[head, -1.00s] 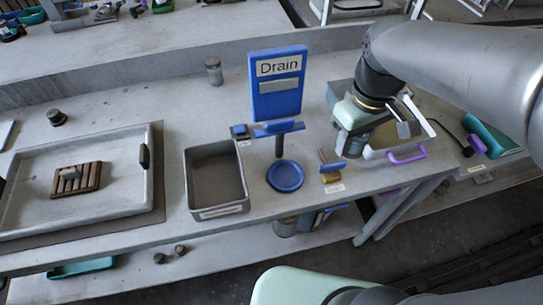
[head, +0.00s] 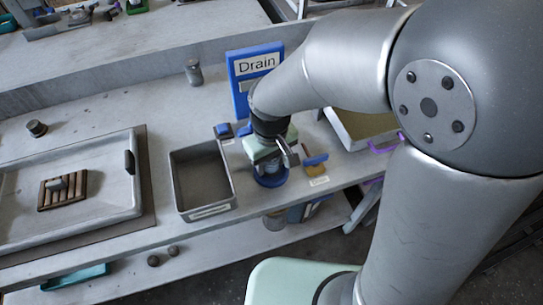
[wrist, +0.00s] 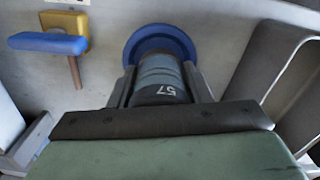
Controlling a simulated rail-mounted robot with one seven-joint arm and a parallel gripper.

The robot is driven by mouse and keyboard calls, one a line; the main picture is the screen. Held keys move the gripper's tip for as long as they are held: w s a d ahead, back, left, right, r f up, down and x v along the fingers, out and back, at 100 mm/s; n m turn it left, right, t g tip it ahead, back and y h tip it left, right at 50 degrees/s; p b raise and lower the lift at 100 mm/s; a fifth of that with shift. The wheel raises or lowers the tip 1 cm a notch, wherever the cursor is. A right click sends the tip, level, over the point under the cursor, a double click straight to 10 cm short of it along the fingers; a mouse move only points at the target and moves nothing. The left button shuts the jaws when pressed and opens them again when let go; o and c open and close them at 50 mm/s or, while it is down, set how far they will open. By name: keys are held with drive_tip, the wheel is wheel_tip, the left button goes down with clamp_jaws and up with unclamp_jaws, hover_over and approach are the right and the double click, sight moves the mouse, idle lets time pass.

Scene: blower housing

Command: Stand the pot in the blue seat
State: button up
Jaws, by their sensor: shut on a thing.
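The pot (wrist: 158,72) is a grey-blue cylinder marked 57. In the wrist view it is between both fingers of my gripper (wrist: 160,85), which is shut on it. The blue seat (wrist: 150,38) is a round blue dish on the bench, showing just beyond the pot. In the head view my gripper (head: 267,165) is over the blue seat (head: 271,181), whose front rim shows below it. The pot hides part of the seat, and I cannot tell whether its base touches it.
A grey open bin (head: 203,211) stands left of the seat. A yellow block with a blue bar (head: 315,160) is close on the right. Behind stands the blue Drain board (head: 243,68), partly hidden by my arm. A large tray (head: 120,205) lies at left.

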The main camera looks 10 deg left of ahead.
drive_tip(key=shift+f, duration=0.3)
drive_tip(key=shift+f, duration=0.15)
drive_tip(key=o, duration=1.2)
drive_tip(key=shift+c, duration=0.2)
